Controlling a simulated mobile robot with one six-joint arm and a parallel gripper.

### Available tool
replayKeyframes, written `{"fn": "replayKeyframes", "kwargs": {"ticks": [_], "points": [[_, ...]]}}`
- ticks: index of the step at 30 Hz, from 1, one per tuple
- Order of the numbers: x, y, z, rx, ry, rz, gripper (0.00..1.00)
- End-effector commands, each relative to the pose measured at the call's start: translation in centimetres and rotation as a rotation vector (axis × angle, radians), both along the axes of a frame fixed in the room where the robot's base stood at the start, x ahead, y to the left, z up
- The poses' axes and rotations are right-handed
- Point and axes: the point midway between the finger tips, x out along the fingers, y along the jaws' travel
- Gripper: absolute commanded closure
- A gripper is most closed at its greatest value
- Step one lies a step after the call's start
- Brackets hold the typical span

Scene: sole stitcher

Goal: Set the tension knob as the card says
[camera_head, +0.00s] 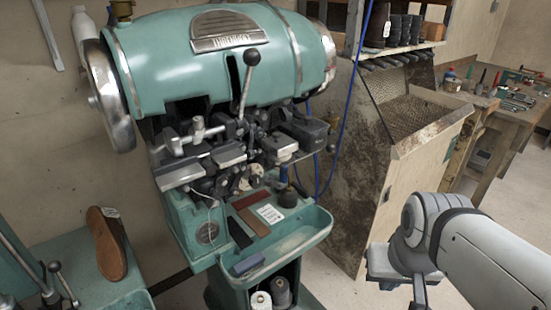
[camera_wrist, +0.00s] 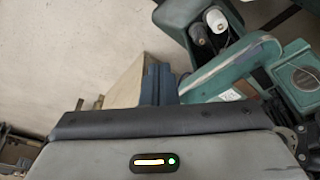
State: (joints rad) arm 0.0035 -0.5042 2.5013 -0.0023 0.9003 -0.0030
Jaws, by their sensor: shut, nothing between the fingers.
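The green sole stitcher (camera_head: 215,70) stands left of centre in the head view. A small white card (camera_head: 269,213) with dark marks lies on its lower shelf; its writing is too small to read. I cannot pick out the tension knob with certainty among the dark and metal parts at the machine's front. My gripper (camera_wrist: 158,72) shows in the wrist view with its dark fingers shut and empty. In the head view my arm is at the lower right, apart from the machine.
The machine's green tray (camera_head: 300,243) juts out at the front, with thread spools (camera_head: 280,290) below. A long lever (camera_head: 245,85) rises at the front. A wooden bin (camera_head: 410,165) stands to the right. A brown shoe sole (camera_head: 106,243) is at the left. Floor between tray and arm is clear.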

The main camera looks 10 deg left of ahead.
Motion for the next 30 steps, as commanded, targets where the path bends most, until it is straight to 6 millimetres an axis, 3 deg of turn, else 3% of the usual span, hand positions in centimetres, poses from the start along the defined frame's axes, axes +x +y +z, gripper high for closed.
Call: {"fn": "replayKeyframes", "kwargs": {"ticks": [11, 16, 20, 23, 26, 30], "points": [[0.0, 0.0, 0.0, 0.000, 0.000, 0.000, 1.00], [1.1, -0.2, -0.5, -0.013, -0.036, -0.002, 0.87], [5.2, -0.6, -1.8, -0.053, -0.176, -0.002, 0.76], [9.8, -0.2, -2.5, -0.074, -0.344, 0.017, 0.68], [14.3, 1.2, -2.7, -0.061, -0.522, 0.058, 0.60], [19.4, 4.7, -2.6, 0.013, -0.755, 0.152, 0.48]]}}
